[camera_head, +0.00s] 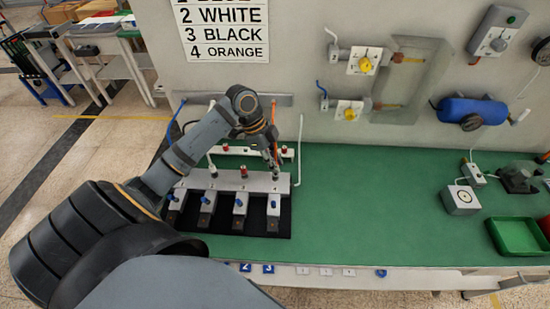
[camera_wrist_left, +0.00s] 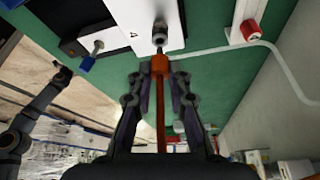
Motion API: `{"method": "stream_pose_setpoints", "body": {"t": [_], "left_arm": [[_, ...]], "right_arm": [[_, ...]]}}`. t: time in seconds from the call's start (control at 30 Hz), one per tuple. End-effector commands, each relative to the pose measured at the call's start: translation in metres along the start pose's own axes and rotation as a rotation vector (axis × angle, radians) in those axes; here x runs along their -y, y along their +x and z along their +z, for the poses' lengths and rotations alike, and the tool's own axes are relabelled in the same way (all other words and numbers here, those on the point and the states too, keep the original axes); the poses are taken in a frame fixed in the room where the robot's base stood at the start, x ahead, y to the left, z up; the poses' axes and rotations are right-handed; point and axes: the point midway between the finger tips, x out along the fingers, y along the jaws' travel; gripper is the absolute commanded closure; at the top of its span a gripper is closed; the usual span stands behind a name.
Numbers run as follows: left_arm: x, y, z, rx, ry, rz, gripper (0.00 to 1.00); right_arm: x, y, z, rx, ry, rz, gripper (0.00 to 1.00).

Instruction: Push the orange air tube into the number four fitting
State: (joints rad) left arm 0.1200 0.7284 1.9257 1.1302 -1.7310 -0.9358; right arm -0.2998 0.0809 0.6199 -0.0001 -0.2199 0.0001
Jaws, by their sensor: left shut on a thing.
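My left gripper (camera_head: 272,158) is over the right end of the white valve block (camera_head: 228,180), shut on the orange air tube (camera_head: 274,113). In the left wrist view, the fingers (camera_wrist_left: 161,78) close around the orange tube (camera_wrist_left: 160,118), just below its thicker orange end. That end points at the metal number four fitting (camera_wrist_left: 160,38), on the white block marked 4 (camera_wrist_left: 122,14). The tube end is lined up with the fitting and very close to it; I cannot tell whether it has entered.
A white tube (camera_head: 300,152) hangs just right of the gripper; another white tube (camera_head: 210,135) and a blue tube (camera_head: 176,120) are to the left. A red-capped part (camera_wrist_left: 249,29) is beside the fitting.

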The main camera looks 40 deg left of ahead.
Motion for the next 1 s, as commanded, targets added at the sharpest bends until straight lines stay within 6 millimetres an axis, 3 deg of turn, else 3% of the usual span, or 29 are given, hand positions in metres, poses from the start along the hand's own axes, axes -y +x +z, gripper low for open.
{"method": "stream_pose_setpoints", "body": {"t": [1.0], "left_arm": [[0.0001,0.0032,0.0009,-0.001,0.001,0.000,1.00]], "right_arm": [[0.0018,-0.0031,-0.0002,0.000,0.001,-0.002,0.60]]}}
